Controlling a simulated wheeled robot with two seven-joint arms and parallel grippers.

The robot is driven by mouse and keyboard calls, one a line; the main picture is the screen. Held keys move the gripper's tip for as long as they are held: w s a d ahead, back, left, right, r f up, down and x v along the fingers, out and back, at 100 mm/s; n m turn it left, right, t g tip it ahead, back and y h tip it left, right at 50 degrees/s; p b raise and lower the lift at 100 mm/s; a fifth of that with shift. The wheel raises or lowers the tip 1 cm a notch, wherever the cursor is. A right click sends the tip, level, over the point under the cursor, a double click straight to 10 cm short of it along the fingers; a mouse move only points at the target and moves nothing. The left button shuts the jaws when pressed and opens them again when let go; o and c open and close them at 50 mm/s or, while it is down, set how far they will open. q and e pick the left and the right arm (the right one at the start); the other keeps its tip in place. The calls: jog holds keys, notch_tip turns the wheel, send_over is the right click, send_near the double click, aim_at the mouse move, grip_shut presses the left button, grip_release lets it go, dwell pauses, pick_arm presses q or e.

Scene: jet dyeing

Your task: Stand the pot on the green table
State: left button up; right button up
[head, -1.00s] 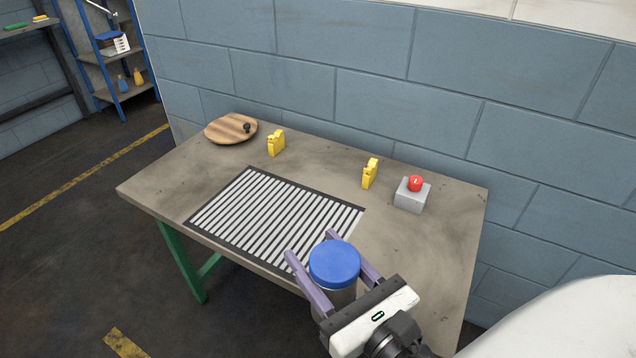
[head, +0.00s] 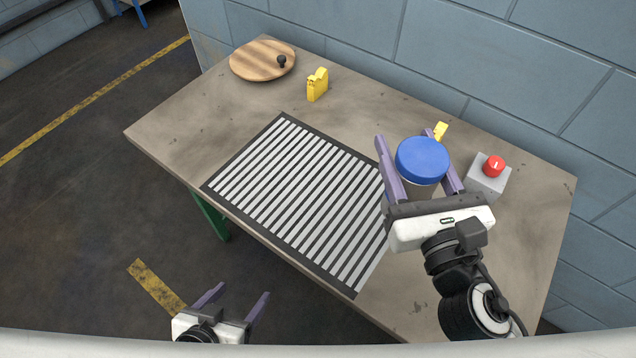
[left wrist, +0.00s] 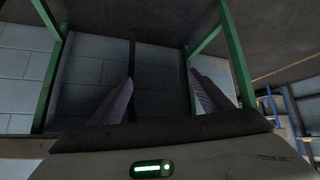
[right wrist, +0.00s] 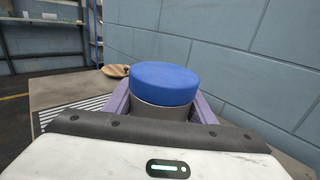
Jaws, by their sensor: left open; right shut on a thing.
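The pot (head: 422,165) is a grey cylinder with a blue lid. My right gripper (head: 418,168) is shut on it, with a purple finger on either side, over the right part of the table. The pot (right wrist: 165,90) is upright in the right wrist view. Whether its base touches the table is hidden. The table (head: 180,120) has a grey-brown worn top and green legs. My left gripper (head: 232,298) is open and empty, low in front of the table's near edge. The left wrist view shows green legs and the table's underside.
A black-and-white striped mat (head: 300,200) lies mid-table. A round wooden board (head: 262,60) with a black knob is at the far left. A yellow block (head: 317,86) and another yellow piece (head: 440,131) stand at the back. A red button on a grey box (head: 488,178) is right of the pot.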

jog(key=w+a+n+g+y+b, duration=0.1)
jog(key=w+a+n+y+b, duration=0.2)
jog(key=a, duration=0.4)
jog(key=w+a+n+g+y+b, duration=0.1)
jog(key=w+a+y, duration=0.2)
jog(key=w+a, duration=0.35)
pick_arm(q)
jog(key=f+b, duration=0.1)
jog(key=d+f+b, duration=0.1)
jog(key=f, duration=0.1)
jog(key=w+f+b, duration=0.1)
jog(key=f, duration=0.1)
jog(key=shift+w+d+b, duration=0.1)
jog(key=shift+d+b, duration=0.2)
pick_arm(e)
notch_tip(320, 180, down, 10)
jog(key=shift+s+a+g+y, duration=0.2)
jog(key=shift+g+y, duration=0.1)
jog(key=shift+y, duration=0.1)
jog(key=shift+r, duration=0.1)
jog(key=o, duration=1.6)
jog(key=shift+f, duration=0.2)
jog(key=shift+c, duration=0.2)
pick_arm(q)
jog(key=shift+f, duration=0.15)
